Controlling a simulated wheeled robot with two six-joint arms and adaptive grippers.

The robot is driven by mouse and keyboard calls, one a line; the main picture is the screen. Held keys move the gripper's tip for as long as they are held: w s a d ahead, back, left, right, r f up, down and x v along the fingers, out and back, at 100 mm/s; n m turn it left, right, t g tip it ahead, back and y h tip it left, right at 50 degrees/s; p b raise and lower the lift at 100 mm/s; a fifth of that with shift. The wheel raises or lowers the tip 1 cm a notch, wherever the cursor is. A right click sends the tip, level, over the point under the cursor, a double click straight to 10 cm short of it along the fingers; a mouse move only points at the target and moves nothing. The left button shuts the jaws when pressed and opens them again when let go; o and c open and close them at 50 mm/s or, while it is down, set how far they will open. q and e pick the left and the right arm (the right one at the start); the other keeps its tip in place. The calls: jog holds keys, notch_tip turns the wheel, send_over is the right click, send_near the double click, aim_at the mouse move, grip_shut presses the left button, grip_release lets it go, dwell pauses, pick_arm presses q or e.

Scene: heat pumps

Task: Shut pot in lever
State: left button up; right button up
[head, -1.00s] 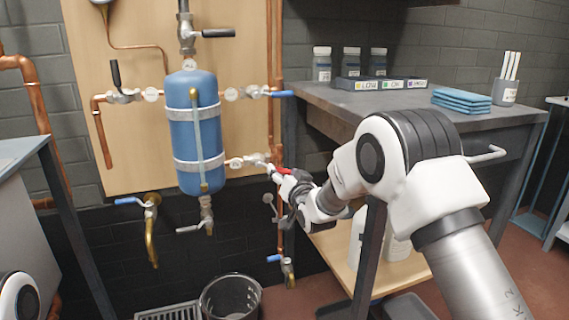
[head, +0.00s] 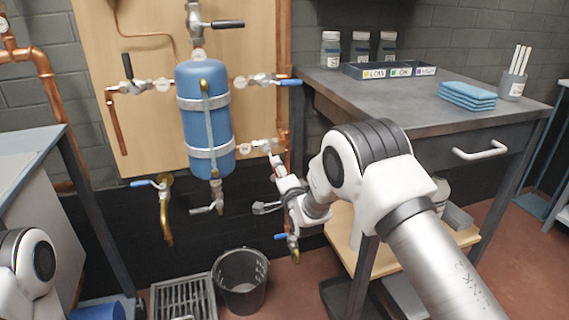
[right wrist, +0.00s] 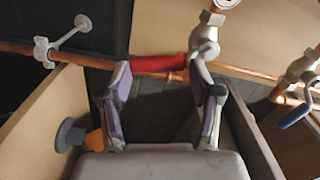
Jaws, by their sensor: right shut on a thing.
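The blue pot (head: 205,120) hangs on a wooden board, with valves on its pipes above, below and to both sides. The valve tags are too small to read. A red lever sits on the valve (head: 262,147) at the pot's lower right; its red grip (right wrist: 160,64) lies across between my right fingers in the right wrist view. My right gripper (head: 279,172) is shut on this red lever, and the fingers hide part of it in the head view. The lever slopes down to the right from its valve. My left gripper is out of view.
A grey bench (head: 400,100) with bottles, a labelled tray and blue cloths stands right of the pot, close to my right arm. A black bucket (head: 240,282) and a floor grate (head: 183,300) are below. Blue-handled valves (head: 290,82) sit near the pot.

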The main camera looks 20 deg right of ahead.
jog(key=shift+w+a+m+p, duration=0.1)
jog(key=shift+a+m+p, duration=0.35)
jog(key=shift+m, duration=0.4)
jog(key=shift+a+m+p, duration=0.3)
jog(key=shift+m+p, duration=0.1)
jog(key=shift+m, duration=0.45)
jog(key=shift+a, duration=0.1)
jog(key=o, duration=1.6)
jog(key=shift+w+a+f, duration=0.1)
jog(key=shift+f, duration=0.15)
jog(key=s, duration=1.2)
jog(key=shift+d, duration=0.25)
